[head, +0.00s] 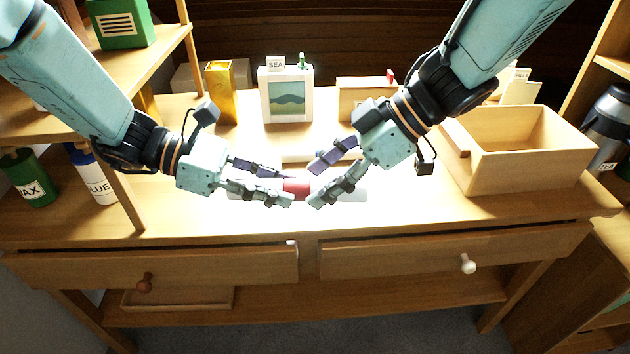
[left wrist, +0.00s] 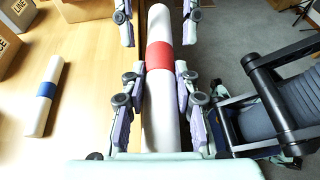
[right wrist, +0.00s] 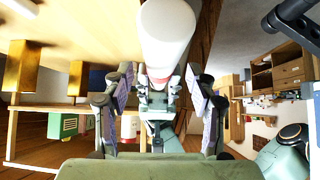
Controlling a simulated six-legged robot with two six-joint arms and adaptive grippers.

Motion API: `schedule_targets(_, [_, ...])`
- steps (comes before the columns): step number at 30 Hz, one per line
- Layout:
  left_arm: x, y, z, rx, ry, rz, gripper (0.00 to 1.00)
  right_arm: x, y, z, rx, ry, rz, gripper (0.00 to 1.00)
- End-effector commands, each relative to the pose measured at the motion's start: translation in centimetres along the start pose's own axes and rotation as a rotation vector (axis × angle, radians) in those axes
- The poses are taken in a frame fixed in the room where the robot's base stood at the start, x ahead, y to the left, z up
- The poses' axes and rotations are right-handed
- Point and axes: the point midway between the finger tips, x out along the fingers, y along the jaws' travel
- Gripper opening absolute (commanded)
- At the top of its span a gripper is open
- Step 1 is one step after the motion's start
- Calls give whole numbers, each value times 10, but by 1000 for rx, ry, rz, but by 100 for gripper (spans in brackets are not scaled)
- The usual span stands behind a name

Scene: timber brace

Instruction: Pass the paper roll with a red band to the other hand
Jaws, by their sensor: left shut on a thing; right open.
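The white paper roll with a red band (head: 297,188) lies lengthwise left to right just above the desk, as the head view shows. My left gripper (head: 290,188) is shut on its left part; in the left wrist view the roll (left wrist: 160,130) runs between the fingers, with the red band beyond them. My right gripper (head: 314,185) is open, its fingers on both sides of the roll's right part. In the right wrist view the roll's white end (right wrist: 168,30) points toward the camera, between and above the open fingers. Exact finger contact there cannot be told.
A roll with a blue band (left wrist: 45,89) lies on the desk behind. A picture frame (head: 287,95), a yellow box (head: 220,92) and an open wooden box (head: 520,165) stand farther back and right. Wax (head: 28,178) and glue (head: 95,175) containers stand at left.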

Motion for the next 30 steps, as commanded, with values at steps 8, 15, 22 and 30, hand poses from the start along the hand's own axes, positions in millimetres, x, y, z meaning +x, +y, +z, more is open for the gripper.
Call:
schedule_targets(8, [0,0,0,0,0,0,0,20,0,0,-2,0,1,57])
schedule_targets(15, [0,0,0,0,0,0,0,21,0,0,-2,1,1,57])
schedule_targets(22, [0,0,0,0,0,0,0,20,0,0,-1,1,1,40])
schedule_targets(30, [0,0,0,0,0,0,0,20,0,0,-1,1,1,17])
